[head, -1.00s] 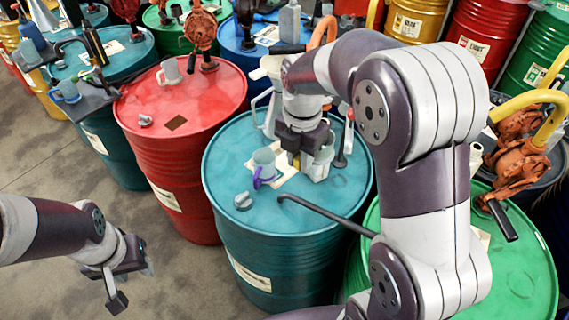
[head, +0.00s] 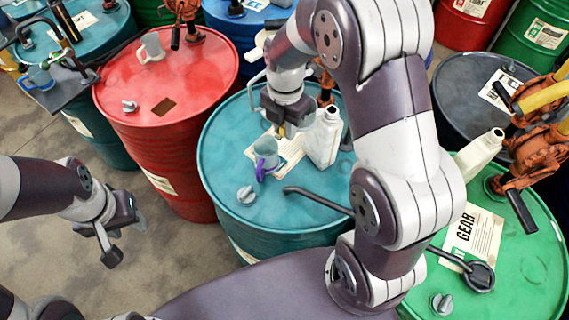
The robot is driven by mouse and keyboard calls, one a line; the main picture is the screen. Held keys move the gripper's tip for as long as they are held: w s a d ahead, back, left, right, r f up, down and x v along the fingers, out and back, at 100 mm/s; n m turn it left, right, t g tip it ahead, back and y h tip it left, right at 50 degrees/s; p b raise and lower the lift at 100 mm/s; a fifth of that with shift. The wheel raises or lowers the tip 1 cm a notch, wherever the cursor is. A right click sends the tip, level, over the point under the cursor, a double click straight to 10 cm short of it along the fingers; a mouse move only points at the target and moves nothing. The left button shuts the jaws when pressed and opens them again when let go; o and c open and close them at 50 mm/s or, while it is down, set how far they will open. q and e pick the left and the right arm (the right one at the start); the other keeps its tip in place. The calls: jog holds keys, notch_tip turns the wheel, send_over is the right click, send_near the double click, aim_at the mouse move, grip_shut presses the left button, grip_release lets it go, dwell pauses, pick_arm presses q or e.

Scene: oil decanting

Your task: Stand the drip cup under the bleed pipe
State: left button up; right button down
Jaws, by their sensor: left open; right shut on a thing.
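A grey-blue cup with a purple handle (head: 266,150), which I take as the drip cup, is upright over the paper label on the teal drum (head: 222,132). My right gripper (head: 279,134) is at the cup's right rim and appears shut on it; the contact is partly hidden, and I cannot tell whether the cup touches the drum top. A dark bent pipe (head: 322,201), apparently the bleed pipe, ends over the drum's front, to the right of the cup. It passes behind my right arm. My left gripper (head: 125,240) is open and empty over the floor.
A white jug (head: 324,137) stands just right of the cup. A grey cap (head: 246,194) sits left of the pipe's end. A red drum (head: 205,90) with a grey mug (head: 152,47) is left. A green drum (head: 525,265) with a black fitting (head: 480,275) is right.

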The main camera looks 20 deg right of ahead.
jog(key=p, duration=0.3)
send_over(285, 182)
notch_tip(285, 182, down, 18)
jog(key=shift+w+f, duration=0.1)
notch_tip(285, 182, down, 3)
jog(key=shift+f+p, duration=0.2)
jog(key=shift+p, duration=0.4)
jog(key=shift+f, duration=0.35)
jog(key=c, duration=1)
grip_release()
jog(key=shift+r, duration=0.1)
jog(key=shift+o, duration=0.2)
